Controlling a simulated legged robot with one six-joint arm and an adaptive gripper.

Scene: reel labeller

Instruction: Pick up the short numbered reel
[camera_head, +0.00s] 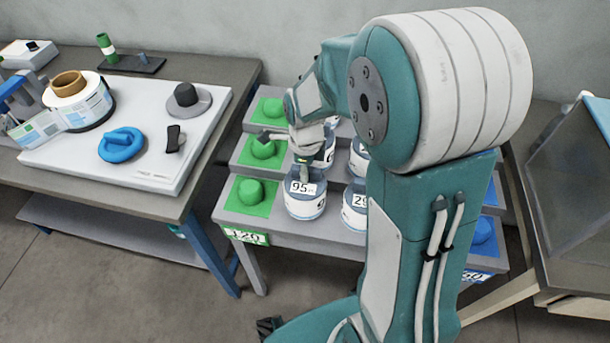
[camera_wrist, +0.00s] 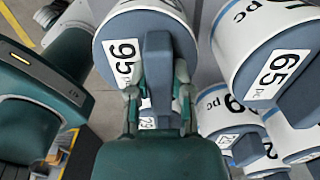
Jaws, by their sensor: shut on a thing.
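In the head view, a short white reel with a blue-grey top and a "95" label (camera_head: 305,205) is at the front of the stepped grey rack, right of the green knobs. My gripper (camera_head: 303,172) is above it, pointing down at its top. In the wrist view, the fingers (camera_wrist: 157,92) close from both sides on the blue-grey raised grip of the reel labelled "95 pc" (camera_wrist: 117,28). I cannot tell whether the reel's base touches the rack. A reel labelled "29" (camera_head: 355,212) stands close on its right.
A reel labelled "65" (camera_wrist: 260,35) is near in the wrist view, with more reels below it. Green knobs (camera_head: 250,192) are left, blue ones (camera_head: 482,230) right. A table with a white board (camera_head: 150,105) is left. My arm hides much of the rack.

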